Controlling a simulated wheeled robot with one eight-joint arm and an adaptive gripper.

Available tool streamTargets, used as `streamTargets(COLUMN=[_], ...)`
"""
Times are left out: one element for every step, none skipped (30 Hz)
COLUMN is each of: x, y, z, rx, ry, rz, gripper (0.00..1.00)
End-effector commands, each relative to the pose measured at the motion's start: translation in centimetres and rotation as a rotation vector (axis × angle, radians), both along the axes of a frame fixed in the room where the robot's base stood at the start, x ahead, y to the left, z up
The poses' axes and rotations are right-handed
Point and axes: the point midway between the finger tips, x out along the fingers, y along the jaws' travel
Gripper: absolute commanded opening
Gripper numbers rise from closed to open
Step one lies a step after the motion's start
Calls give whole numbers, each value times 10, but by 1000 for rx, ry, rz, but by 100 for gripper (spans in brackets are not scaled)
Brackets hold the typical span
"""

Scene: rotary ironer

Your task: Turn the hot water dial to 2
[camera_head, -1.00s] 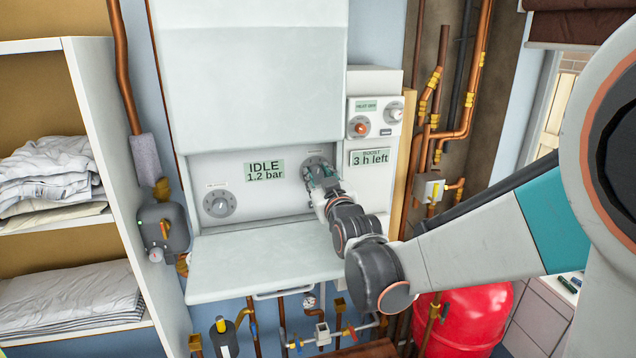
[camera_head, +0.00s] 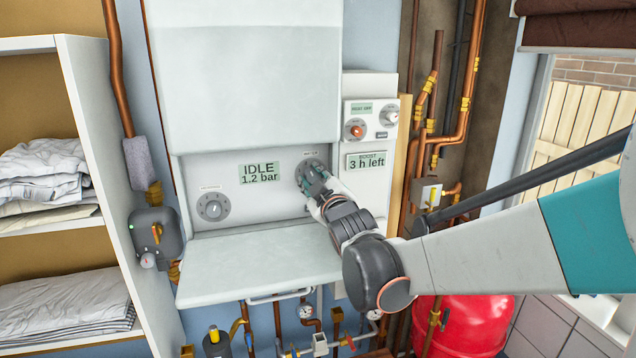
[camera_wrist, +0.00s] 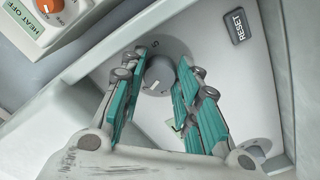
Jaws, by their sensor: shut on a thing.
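The white boiler-like unit has a panel with two grey dials. The left dial (camera_head: 212,207) stands free, and its small label is too small to read. The right dial (camera_head: 311,166) is at my gripper (camera_head: 314,181) and partly hidden by it. In the wrist view, the right dial's round grey knob (camera_wrist: 158,76) sits between the teal fingers of my gripper (camera_wrist: 162,64), which is shut on it. The fingers hide part of the scale, so I cannot read the setting. No label naming hot water is legible.
A display (camera_head: 259,174) reads IDLE 1.2 bar. A control box (camera_head: 372,120) with an orange knob and a white knob sits upper right, above a "3 h left" display (camera_head: 367,161). A flap (camera_head: 258,265) juts out below the panel. A RESET button (camera_wrist: 238,27) is right of the dial.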

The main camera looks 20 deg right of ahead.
Motion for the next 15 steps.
streamTargets(x=[-2, -2, -2, -2, -2, -2, -2, -2, -2, -2, -2, -2, -2, -2, -2], y=[1, 1, 1, 1, 1, 1, 1, 1, 1, 1, 1, 1, 1, 1, 1], z=[-1, -1, -1, -1, -1, -1, -1, -1, -1, -1, -1, -1, -1, -1, -1], rx=[-3, -5, -5, -6, -6, -6, -5, -5, -5, -5, -5, -5, -5, -4, -4], ry=[2, 2, 2, 2, 2, 2, 2, 2, 2, 2, 2, 2, 2, 2, 2], rz=[1, 1, 1, 1, 1, 1, 1, 1, 1, 1, 1, 1, 1, 1, 1], gripper=[6, 6, 6, 6, 6, 6, 6, 6, 6, 6, 6, 34, 41, 48, 50])
